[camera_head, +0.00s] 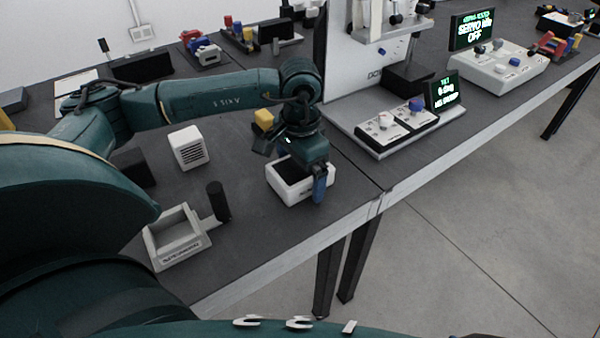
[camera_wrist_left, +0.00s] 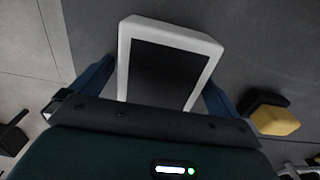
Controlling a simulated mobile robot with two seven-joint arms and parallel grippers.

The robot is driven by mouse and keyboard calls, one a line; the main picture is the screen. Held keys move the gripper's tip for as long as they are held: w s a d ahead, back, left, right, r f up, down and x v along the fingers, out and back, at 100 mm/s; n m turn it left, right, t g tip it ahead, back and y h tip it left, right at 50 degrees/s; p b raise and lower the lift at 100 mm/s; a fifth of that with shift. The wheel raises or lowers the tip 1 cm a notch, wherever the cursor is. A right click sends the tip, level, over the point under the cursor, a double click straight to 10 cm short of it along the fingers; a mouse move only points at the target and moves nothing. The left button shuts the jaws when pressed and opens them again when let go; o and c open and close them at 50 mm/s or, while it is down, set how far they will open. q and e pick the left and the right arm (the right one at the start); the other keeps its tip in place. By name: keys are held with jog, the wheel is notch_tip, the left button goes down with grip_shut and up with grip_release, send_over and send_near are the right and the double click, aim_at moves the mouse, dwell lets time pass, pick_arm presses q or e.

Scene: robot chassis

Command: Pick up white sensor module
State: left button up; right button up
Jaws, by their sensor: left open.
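A white box with a dark rectangular top or inside (camera_head: 284,193), the likely white sensor module, lies on the dark bench near its front edge. My left gripper (camera_head: 304,172) is right over it, pointing down. In the left wrist view the white box (camera_wrist_left: 122,62) lies between the two blue fingers of the left gripper (camera_wrist_left: 155,88), one on each side. The jaws are open. I cannot tell whether the fingers touch its sides. The arm hides part of the box in the head view. My right gripper is not in view.
A white slatted cube (camera_head: 189,148) and an open grey tray (camera_head: 172,255) stand to the left, with a black cylinder (camera_head: 218,200) beside the tray. A yellow block (camera_head: 263,118) is behind the gripper. A control panel (camera_head: 397,133) stands to the right.

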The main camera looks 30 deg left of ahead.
pick_arm(q)
jog(key=c, duration=1.2)
